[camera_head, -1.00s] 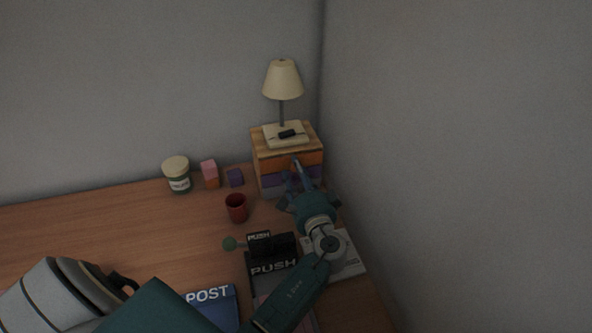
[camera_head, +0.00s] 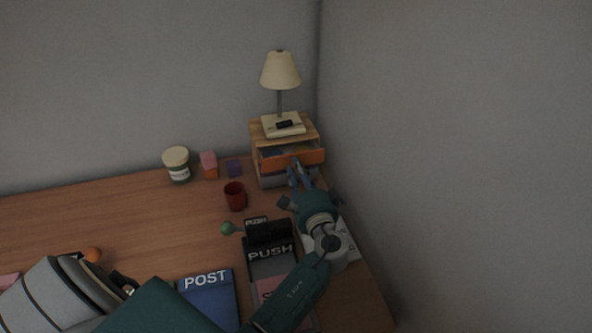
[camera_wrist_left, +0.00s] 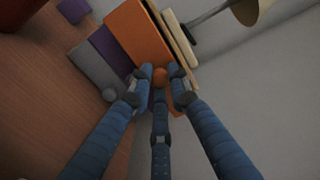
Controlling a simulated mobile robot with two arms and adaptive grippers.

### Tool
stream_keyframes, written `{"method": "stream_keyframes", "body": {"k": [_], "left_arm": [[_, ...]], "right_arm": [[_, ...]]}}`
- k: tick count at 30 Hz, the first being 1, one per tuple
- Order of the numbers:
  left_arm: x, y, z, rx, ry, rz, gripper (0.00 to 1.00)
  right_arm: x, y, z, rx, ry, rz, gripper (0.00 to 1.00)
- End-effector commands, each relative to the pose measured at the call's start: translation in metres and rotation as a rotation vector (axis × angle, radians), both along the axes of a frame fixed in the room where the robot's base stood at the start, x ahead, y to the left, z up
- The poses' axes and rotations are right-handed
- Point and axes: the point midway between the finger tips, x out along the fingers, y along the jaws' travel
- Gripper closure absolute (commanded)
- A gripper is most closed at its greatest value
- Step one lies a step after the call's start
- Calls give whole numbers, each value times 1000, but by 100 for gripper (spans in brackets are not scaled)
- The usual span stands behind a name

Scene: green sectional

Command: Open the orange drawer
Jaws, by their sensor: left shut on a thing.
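The orange drawer (camera_head: 311,157) is the top drawer of a small wooden cabinet (camera_head: 257,132) at the back right of the desk. Its front stands out from the cabinet, with a gap showing behind it. My left gripper (camera_head: 298,172) is in front of the drawer. In the left wrist view the gripper (camera_wrist_left: 160,78) is shut around a round orange knob (camera_wrist_left: 160,74) on the drawer's face (camera_wrist_left: 133,34). The fingers partly hide the knob and the lower drawers. My right gripper is not in view.
A lamp (camera_head: 281,71) stands on the cabinet. To its left are a purple cube (camera_head: 234,168), a red cup (camera_head: 235,196) and a jar (camera_head: 177,166). A black lever device (camera_head: 268,233) and a blue POST item (camera_head: 208,296) lie nearer. A wall is close on the right.

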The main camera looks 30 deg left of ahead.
Motion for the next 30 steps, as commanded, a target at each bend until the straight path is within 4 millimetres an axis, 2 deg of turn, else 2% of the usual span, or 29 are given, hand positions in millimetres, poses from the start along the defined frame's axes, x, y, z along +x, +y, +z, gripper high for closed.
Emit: {"method": "stream_keyframes", "body": {"k": [1, 5, 8, 15, 20, 21, 23, 24, 30], "left_arm": [[-7, -8, -5, -3, 4, -1, 100], [-23, -27, -3, -2, 3, -1, 100], [-32, -38, -2, -2, 1, -2, 100], [-40, -46, -1, -2, 3, 1, 100], [-40, -46, 0, -1, 2, 1, 100], [-39, -46, 0, -1, 2, 1, 79], [-39, -46, 0, -1, 2, 1, 67], [-39, -46, 0, -1, 2, 0, 63], [-39, -46, 0, 0, 1, 0, 63]], "right_arm": [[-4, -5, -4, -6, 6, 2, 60], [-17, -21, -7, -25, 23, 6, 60], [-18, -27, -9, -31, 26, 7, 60], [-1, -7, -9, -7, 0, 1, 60], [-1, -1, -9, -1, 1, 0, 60], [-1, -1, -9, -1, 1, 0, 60], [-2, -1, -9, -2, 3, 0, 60], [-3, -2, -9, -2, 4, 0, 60], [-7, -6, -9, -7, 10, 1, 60]]}}
